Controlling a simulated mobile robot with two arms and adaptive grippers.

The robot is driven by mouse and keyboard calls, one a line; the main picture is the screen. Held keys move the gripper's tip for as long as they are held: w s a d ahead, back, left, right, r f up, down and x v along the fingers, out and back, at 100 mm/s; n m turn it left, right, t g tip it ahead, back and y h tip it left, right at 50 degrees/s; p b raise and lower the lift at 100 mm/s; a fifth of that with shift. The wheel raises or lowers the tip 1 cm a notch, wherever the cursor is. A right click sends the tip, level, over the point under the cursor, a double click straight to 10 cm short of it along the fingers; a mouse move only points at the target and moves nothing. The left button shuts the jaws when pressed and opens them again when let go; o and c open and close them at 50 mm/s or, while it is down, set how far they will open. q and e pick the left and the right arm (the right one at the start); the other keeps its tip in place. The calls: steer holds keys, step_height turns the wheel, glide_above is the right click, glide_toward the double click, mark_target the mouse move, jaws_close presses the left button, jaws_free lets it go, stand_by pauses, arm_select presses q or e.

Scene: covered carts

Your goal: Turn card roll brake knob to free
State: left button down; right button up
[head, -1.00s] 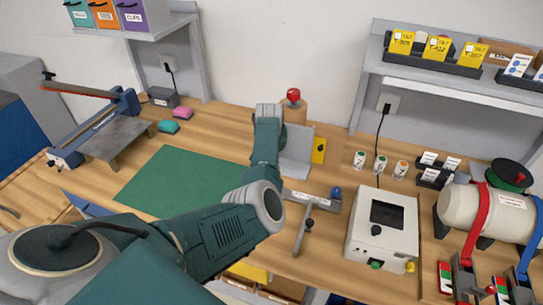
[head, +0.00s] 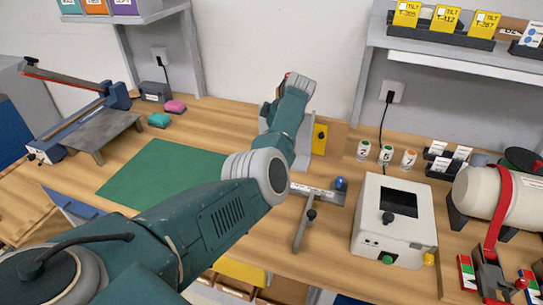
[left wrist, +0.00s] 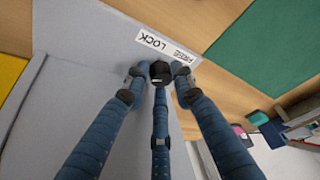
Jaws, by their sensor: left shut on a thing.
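The brake knob (left wrist: 161,71) is small and black and shows in the left wrist view, with a small pale mark on it. A white label (left wrist: 167,46) beside it reads LOCK and FREE, upside down in this view. My left gripper (left wrist: 160,78) is shut on the knob, its blue fingers reaching in around it. I cannot tell for sure which word the mark points at. In the head view my arm hides the knob, the gripper and most of the card roll stand; a grey upright plate (head: 303,138) shows beside the arm. My right gripper is not in view.
A yellow plate (head: 320,140) stands right of my arm. A T-shaped tool (head: 304,222) and a white device (head: 396,228) are nearer the front. Small numbered pots (head: 386,154) stand behind the device. A green mat (head: 165,172) lies clear on the left.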

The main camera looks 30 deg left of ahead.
arm_select(q)
steer(key=shift+w+a+r+n+b, duration=0.1)
steer(key=shift+a+r+n+b, duration=0.3)
steer(key=shift+n+b, duration=0.3)
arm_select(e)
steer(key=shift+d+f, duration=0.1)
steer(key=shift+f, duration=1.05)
arm_select(q)
steer(key=c, duration=1.6)
jaws_free()
steer(key=shift+o, duration=0.4)
steer(key=shift+s+f, duration=0.15)
steer(key=shift+s, duration=0.05)
steer(key=shift+w+d+r, duration=0.1)
steer(key=shift+d+r, duration=0.15)
steer(key=w+v, duration=0.1)
steer(key=v, duration=1)
steer(key=shift+s+r, duration=0.2)
steer(key=shift+s, duration=0.25)
steer(key=shift+o, duration=0.2)
